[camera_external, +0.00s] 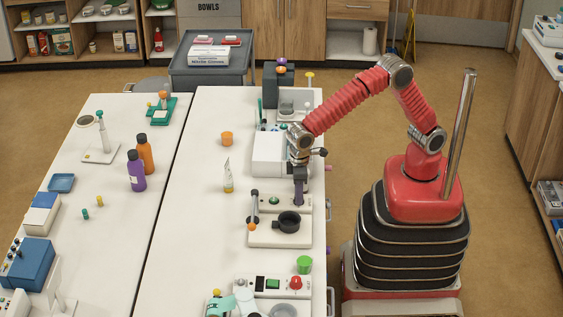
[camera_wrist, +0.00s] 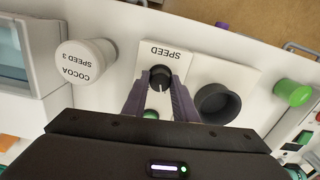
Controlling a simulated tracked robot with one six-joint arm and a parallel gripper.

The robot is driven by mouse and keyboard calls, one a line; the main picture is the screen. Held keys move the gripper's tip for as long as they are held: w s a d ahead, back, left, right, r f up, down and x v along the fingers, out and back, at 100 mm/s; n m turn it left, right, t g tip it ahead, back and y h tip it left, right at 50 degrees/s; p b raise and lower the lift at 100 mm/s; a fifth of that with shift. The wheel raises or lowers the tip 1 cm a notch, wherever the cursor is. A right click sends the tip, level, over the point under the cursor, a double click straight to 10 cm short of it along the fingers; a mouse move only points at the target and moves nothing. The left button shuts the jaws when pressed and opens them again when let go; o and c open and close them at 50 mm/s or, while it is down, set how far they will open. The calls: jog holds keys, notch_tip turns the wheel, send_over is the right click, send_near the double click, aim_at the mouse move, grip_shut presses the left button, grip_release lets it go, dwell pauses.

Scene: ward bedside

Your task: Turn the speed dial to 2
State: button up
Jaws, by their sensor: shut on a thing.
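The speed dial (camera_wrist: 160,75) is a small dark knob below the printed word SPEED on a white panel (camera_wrist: 199,72). My gripper (camera_wrist: 158,88) shows in the wrist view with its two purple-grey fingers on either side of the dial, shut on it. In the external view my gripper (camera_external: 299,200) points down at the back right of the white machine (camera_external: 262,239) and hides the dial. The dial's pointer and number marks cannot be read.
A green cylinder (camera_external: 305,264) stands nearby. Bare table (camera_external: 195,240) lies left of the machine.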

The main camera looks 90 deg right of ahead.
jog(key=m, duration=0.4)
jog(key=shift+m, duration=0.3)
jog(key=m, duration=0.5)
dwell(0.4)
jog(key=o, duration=1)
jog(key=shift+o, duration=0.2)
jog(key=shift+r, duration=0.1)
notch_tip(320, 180, up, 14)
jog(key=shift+f, duration=0.2)
